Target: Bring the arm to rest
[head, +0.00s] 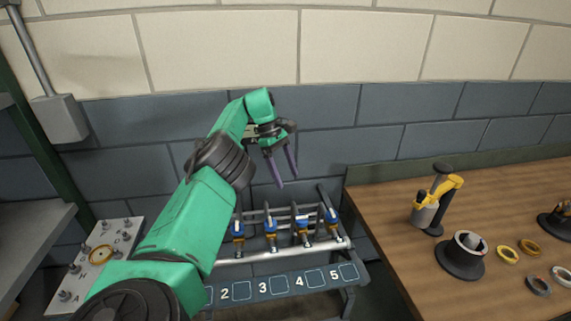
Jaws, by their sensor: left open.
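My left arm is green with dark joints and reaches up from the lower left of the head view. My left gripper (281,168) has two purple fingers that point down with a gap between them. It is open and empty, in the air above a numbered rack (290,282). My right gripper is not in view.
The rack holds several blue-and-yellow clamps (271,235). A white panel (93,257) with knobs and a yellow ring stands left. A wooden bench (390,205) on the right bears a yellow-handled tool (447,186), a dark cup (461,257) and several rings (508,254).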

